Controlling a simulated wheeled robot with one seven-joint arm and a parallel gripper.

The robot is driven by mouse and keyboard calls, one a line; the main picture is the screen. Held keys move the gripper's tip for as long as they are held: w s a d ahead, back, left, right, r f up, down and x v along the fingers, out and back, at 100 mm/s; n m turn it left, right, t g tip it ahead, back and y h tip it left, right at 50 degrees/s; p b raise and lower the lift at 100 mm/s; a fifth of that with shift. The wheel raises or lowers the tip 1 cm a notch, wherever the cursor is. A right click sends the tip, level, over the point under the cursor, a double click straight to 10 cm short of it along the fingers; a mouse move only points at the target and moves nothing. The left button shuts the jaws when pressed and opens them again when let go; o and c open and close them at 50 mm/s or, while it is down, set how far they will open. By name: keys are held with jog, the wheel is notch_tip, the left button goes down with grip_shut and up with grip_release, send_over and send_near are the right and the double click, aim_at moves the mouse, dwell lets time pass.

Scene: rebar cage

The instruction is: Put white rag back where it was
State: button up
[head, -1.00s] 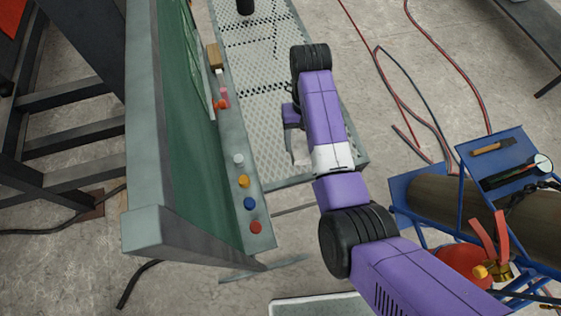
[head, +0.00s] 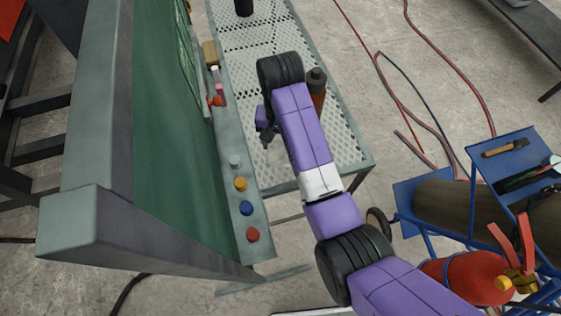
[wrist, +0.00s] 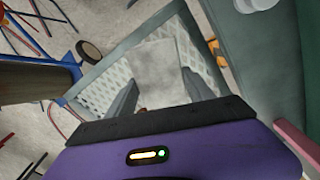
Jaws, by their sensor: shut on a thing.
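The white rag (wrist: 157,68) shows in the wrist view as a pale, roughly square cloth at the fingers of my gripper (wrist: 160,92). My gripper is shut on it and holds it over the perforated metal bench (wrist: 95,92). In the head view my gripper (head: 267,139) is small and partly hidden by my arm, above the bench (head: 345,150) close to the green board's ledge (head: 227,128). The rag (head: 274,156) is a faint pale patch below it there. How high the rag is above the bench is unclear.
The green board (head: 160,130) stands left, its ledge carrying several coloured knobs (head: 240,184) and markers (head: 217,85). A dark-capped bottle (head: 317,88) stands on the bench right of my arm.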

notch_tip(320, 180, down, 10)
jog(key=shift+f+b, duration=0.1)
jog(key=shift+b, duration=0.3)
jog(key=o, duration=1.2)
notch_tip(320, 180, up, 12)
jog(key=shift+r+p, duration=0.1)
jog(key=shift+p, duration=0.25)
